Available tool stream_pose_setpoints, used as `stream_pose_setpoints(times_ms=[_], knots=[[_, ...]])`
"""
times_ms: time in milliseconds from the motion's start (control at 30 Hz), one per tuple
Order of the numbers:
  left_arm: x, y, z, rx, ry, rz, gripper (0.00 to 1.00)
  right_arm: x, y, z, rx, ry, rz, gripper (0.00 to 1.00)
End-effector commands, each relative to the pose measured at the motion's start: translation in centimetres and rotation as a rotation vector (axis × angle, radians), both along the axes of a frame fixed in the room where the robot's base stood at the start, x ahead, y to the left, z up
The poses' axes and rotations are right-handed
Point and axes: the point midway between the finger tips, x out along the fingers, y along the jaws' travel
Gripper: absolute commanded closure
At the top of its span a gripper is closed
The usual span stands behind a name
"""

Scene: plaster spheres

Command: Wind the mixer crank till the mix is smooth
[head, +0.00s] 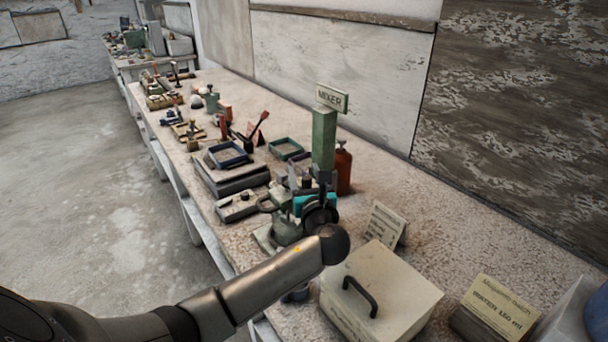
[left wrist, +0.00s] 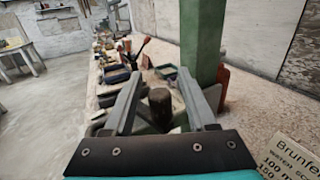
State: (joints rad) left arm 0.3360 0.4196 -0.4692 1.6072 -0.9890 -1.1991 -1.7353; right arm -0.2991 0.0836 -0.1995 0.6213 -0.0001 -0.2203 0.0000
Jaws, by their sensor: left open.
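The mixer has a green post (head: 324,140) with a "MIXER" sign (head: 332,97) on top, and a grey rounded body (head: 286,231) low beside it. My left gripper (head: 305,182) is at the mixer, just in front of the post. In the left wrist view its jaws (left wrist: 161,76) are open, with a dark brown upright knob (left wrist: 160,108), which looks like the crank handle, between them. Gaps show on both sides of the knob. The green post (left wrist: 205,40) stands just beyond the right finger. My arm hides part of the mixer, and the mix cannot be seen. My right gripper is not in view.
A red bottle (head: 343,170) stands right behind the post. A pale box with a black handle (head: 385,300) and a small card (head: 384,224) are to the right. Trays (head: 228,154) and tools crowd the bench farther left. Bare bench (head: 450,240) lies along the wall.

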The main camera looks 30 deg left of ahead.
Motion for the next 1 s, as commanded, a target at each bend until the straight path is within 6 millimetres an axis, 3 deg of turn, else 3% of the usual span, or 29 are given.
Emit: stream_pose_setpoints(times_ms=[300,800,1000], knots=[[0.19,0.18,0.04,-0.001,-0.001,0.000,0.43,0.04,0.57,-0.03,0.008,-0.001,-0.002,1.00],[0.17,0.14,0.02,0.000,0.000,0.000,0.99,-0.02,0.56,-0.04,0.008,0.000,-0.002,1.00],[0.16,0.14,0.01,0.000,0.000,0.000,1.00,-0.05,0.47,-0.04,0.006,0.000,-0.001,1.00]])
